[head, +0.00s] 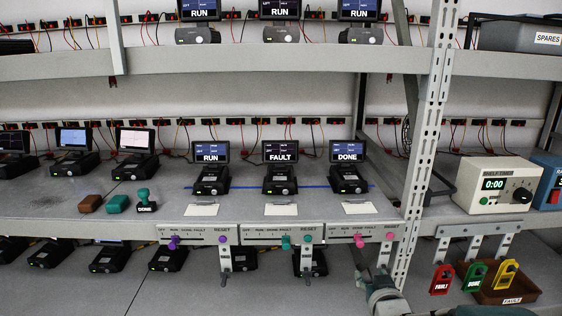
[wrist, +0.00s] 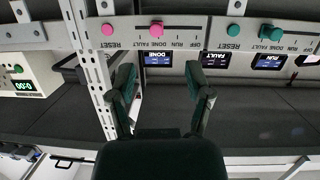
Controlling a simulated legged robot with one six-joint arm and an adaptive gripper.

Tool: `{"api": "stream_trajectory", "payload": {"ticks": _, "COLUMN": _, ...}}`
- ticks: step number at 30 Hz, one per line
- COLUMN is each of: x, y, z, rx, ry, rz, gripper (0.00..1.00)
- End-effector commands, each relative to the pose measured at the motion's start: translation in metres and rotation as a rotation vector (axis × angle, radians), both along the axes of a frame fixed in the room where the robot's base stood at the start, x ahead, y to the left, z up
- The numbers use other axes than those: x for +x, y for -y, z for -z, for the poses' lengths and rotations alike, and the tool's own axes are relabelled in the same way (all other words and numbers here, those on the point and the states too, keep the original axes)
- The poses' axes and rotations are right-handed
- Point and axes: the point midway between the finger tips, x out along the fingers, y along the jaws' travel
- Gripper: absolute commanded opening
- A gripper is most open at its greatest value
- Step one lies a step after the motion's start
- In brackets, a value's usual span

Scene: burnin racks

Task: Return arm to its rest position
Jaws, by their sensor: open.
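My gripper (head: 371,268) is at the lower right of centre in the head view, just below and in front of the right-hand control strip (head: 330,235). In the wrist view the two green-and-dark fingers of my gripper (wrist: 162,92) stand apart with nothing between them. Beyond them in that view is the strip with a pink slider knob (wrist: 156,28) and a pink button (wrist: 107,29). I cannot tell whether a finger touches the strip. The rest position itself is not marked in either view.
A perforated rack post (head: 428,130) stands right of my gripper. Above the strip, several testers sit on the shelf, including one showing DONE (head: 348,152). At right are a timer (head: 494,184), hanging coloured tags (head: 474,273) and a brown tray (head: 512,294).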

Motion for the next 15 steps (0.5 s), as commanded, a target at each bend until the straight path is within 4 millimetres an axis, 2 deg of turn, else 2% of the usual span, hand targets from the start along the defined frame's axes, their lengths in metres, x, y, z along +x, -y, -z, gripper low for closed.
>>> {"api": "stream_trajectory", "payload": {"ticks": 1, "x": -0.007, "y": -0.003, "z": -0.008, "rx": -0.004, "ry": -0.037, "rz": 0.005, "gripper": 0.65}}
{"api": "stream_trajectory", "payload": {"ticks": 8, "x": -0.05, "y": -0.015, "z": -0.021, "rx": -0.001, "ry": -0.253, "rz": 0.032, "gripper": 0.65}}
{"api": "stream_trajectory", "payload": {"ticks": 15, "x": -0.113, "y": -0.032, "z": -0.033, "rx": 0.021, "ry": -0.484, "rz": 0.033, "gripper": 0.65}}
